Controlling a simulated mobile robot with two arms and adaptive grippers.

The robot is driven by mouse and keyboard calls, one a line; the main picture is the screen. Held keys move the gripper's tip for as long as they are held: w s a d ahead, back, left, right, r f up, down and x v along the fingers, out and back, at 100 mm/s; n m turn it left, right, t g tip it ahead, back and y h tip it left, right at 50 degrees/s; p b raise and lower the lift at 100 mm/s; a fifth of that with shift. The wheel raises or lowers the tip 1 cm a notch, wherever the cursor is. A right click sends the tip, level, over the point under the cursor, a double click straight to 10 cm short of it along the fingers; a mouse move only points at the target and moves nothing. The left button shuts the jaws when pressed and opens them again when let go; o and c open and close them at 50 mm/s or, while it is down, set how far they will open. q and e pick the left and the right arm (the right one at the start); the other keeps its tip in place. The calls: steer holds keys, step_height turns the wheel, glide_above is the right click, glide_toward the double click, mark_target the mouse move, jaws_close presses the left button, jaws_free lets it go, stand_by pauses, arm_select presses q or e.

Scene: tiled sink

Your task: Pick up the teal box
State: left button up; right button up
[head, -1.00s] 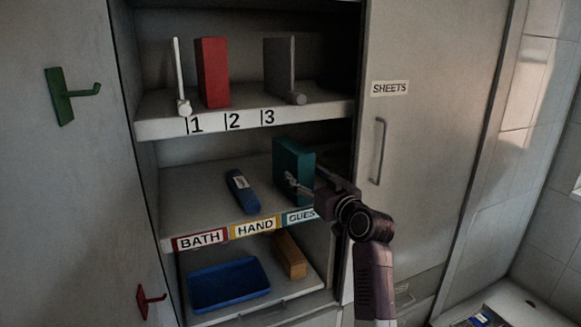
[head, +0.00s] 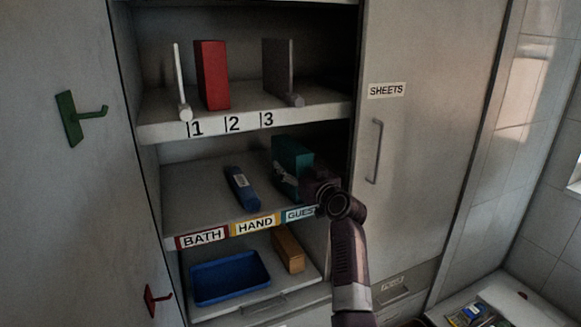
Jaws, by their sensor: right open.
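The teal box (head: 291,157) stands upright on the middle shelf, at its right side above the GUEST label. My right gripper (head: 285,176) is open at the front of the teal box, and its fingers overlap the lower part of the box in the head view. Whether the fingers touch the box or sit around it, I cannot tell. The gripper body and wrist hide the box's lower right part. My left gripper is not in view.
A blue object (head: 241,187) lies left of the teal box on the same shelf (head: 190,190). A red box (head: 212,75) stands on the shelf above. Below are a blue tray (head: 230,278) and an orange-brown block (head: 288,248). The SHEETS door (head: 425,190) borders the right.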

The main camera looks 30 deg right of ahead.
steer(key=c, duration=1.5)
steer(key=shift+r, duration=0.1)
steer(key=shift+c, duration=0.4)
steer(key=shift+r, duration=0.1)
